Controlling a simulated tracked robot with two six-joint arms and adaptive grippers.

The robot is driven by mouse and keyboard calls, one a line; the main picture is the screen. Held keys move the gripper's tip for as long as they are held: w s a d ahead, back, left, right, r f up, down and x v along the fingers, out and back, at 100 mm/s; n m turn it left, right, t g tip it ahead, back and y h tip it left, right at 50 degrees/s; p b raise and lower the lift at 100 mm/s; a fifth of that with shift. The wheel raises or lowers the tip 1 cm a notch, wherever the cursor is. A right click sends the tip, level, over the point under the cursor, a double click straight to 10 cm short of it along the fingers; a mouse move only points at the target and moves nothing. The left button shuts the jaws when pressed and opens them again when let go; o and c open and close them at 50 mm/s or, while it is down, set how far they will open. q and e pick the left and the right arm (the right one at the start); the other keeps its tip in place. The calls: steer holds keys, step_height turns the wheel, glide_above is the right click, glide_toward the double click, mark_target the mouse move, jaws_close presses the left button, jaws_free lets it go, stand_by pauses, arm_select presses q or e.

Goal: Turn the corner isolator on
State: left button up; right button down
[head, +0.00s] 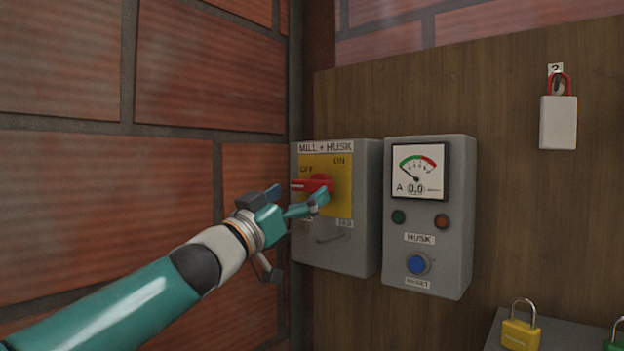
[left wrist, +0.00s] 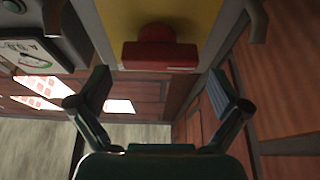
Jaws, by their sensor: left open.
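The corner isolator (head: 362,245) is a grey box labelled MILL + HUSK, at the brick corner in the head view. Its yellow plate (head: 342,200) is marked OFF on the left and ON on the right. The red handle (head: 308,185) points left, lying roughly level below the OFF mark. My left gripper (head: 300,205) is in front of the handle, covering part of the plate. In the left wrist view the gripper (left wrist: 160,88) is open and empty, with the red handle (left wrist: 160,54) just beyond and between the fingertips. No contact shows. My right gripper is not in view.
A grey HUSK box (head: 430,220) with a meter, lamps and a blue button is close on the right. A yellow padlock (head: 520,335) is at lower right. Brick wall (head: 210,70) bounds the left.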

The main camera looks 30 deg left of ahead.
mark_target(307, 186)
arm_select(q)
steer(key=shift+p+x, duration=0.45)
steer(key=shift+x, duration=1.5)
steer(key=shift+c, duration=0.3)
steer(key=shift+f, duration=0.1)
steer(key=c, duration=0.9)
steer(key=shift+o, duration=0.3)
